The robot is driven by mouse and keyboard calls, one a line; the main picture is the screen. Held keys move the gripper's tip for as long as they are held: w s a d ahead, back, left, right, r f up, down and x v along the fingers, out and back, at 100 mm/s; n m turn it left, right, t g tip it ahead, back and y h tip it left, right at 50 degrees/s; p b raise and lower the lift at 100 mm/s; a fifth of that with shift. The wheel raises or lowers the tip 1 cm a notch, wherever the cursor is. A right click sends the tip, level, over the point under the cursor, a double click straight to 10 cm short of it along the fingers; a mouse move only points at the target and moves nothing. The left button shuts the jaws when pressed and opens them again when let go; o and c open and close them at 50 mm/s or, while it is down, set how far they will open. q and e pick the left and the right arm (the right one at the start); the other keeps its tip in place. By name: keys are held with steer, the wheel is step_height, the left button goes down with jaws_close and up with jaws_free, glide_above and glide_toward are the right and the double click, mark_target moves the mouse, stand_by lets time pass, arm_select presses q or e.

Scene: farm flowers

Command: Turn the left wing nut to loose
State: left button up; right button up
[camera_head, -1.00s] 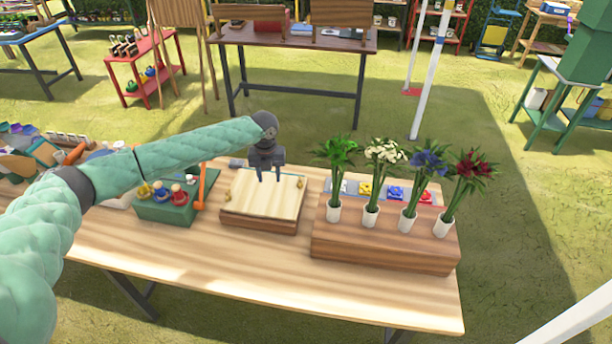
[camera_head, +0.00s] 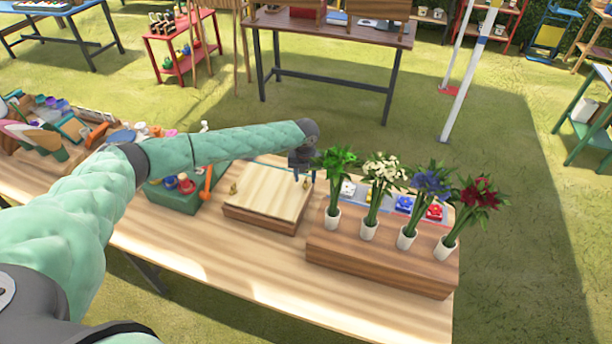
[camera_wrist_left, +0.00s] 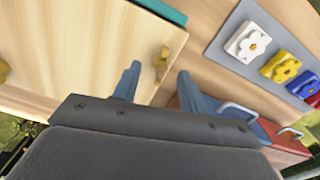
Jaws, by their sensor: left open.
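A flat wooden press (camera_head: 268,188) lies on the table with a small brass wing nut at each side. The left wing nut (camera_head: 233,188) is clear of the gripper; it shows cut off at the left edge of the left wrist view (camera_wrist_left: 3,71). My left gripper (camera_head: 304,177) is open and empty at the press's right side. In the left wrist view, the right wing nut (camera_wrist_left: 161,62) shows between and beyond the fingertips; the fingers do not visibly touch it. My right gripper is not in view.
Right of the press, a wooden block (camera_head: 375,258) holds flowers in white cups. Behind them lies a grey board (camera_wrist_left: 262,55) with coloured flower pieces. A green box (camera_head: 180,200) with coloured knobs and an orange-handled tool (camera_head: 208,183) stand left. The table front is clear.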

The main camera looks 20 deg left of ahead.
arm_select(q)
steer(key=shift+w+d+f+p, duration=0.2)
steer(key=shift+f+p, duration=0.1)
steer(key=shift+f, duration=0.45)
steer(key=shift+s+a+f, duration=0.15)
steer(key=shift+f, duration=0.05)
jaws_close()
